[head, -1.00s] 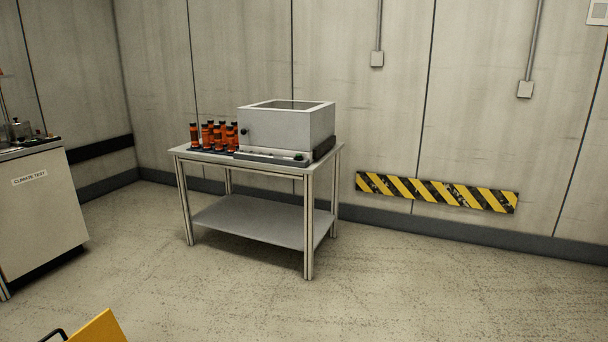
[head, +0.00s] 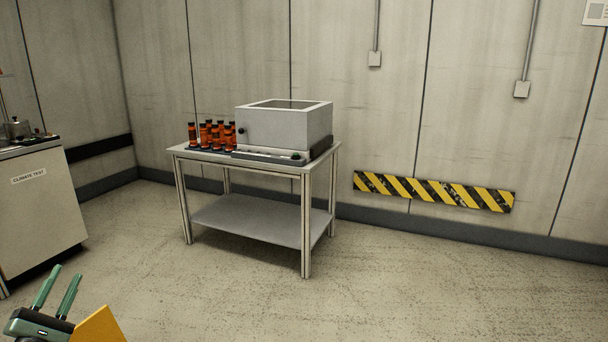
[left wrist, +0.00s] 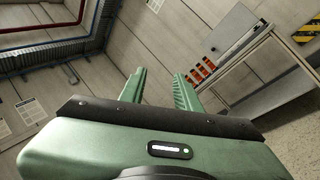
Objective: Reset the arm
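My left gripper (head: 57,290) is at the lower left of the head view, with two green fingers pointing up and a clear gap between them. In the left wrist view its fingers (left wrist: 160,88) stand apart with nothing between them. It is away from every table and object. My right gripper is not in the head view.
A metal table (head: 255,167) carries a grey box (head: 285,127) and several orange-and-black bottles (head: 211,135). A cabinet marked "CLIMATE TEST" (head: 40,215) stands at the left. A yellow panel (head: 97,326) is low at the left. The floor (head: 420,285) in front is clear.

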